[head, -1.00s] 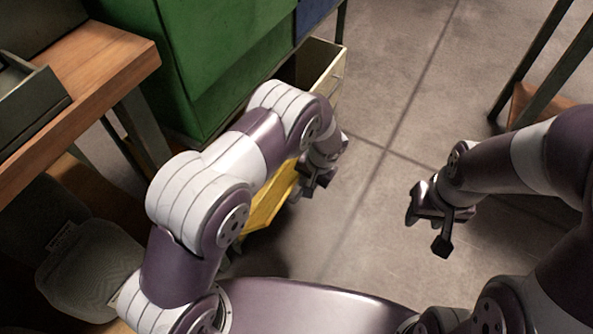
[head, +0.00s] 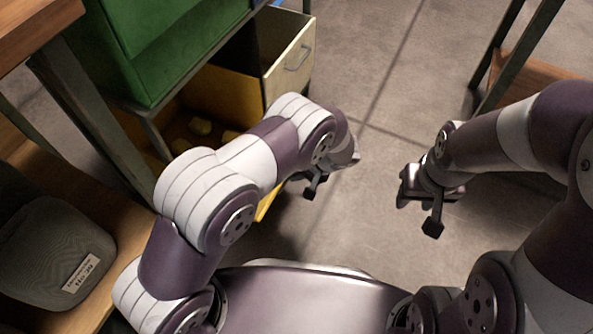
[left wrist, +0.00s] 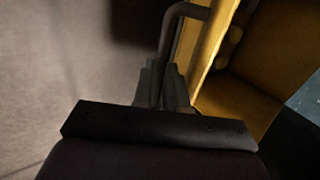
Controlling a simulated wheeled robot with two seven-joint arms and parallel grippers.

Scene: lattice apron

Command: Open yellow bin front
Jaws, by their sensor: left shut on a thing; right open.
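The yellow bin (head: 225,88) stands low beneath a green cabinet, its inside showing, with a few lumpy yellowish things (head: 200,127) in it. Its yellow front (head: 266,204) is mostly hidden behind my left arm; in the left wrist view its edge (left wrist: 206,45) and part of the inside show. My left gripper (head: 314,186) is at the front's outer side. In the left wrist view its fingers (left wrist: 162,88) are closed around the grey bar handle (left wrist: 170,38). My right gripper (head: 428,205) is open and empty over the floor, apart from the bin.
A green cabinet (head: 165,55) is above the bin. A pale drawer with a handle (head: 290,65) stands out beyond it. A grey speaker-like box (head: 50,250) sits on a wooden shelf at left. A table frame (head: 510,45) stands at upper right. The middle floor (head: 385,80) is clear.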

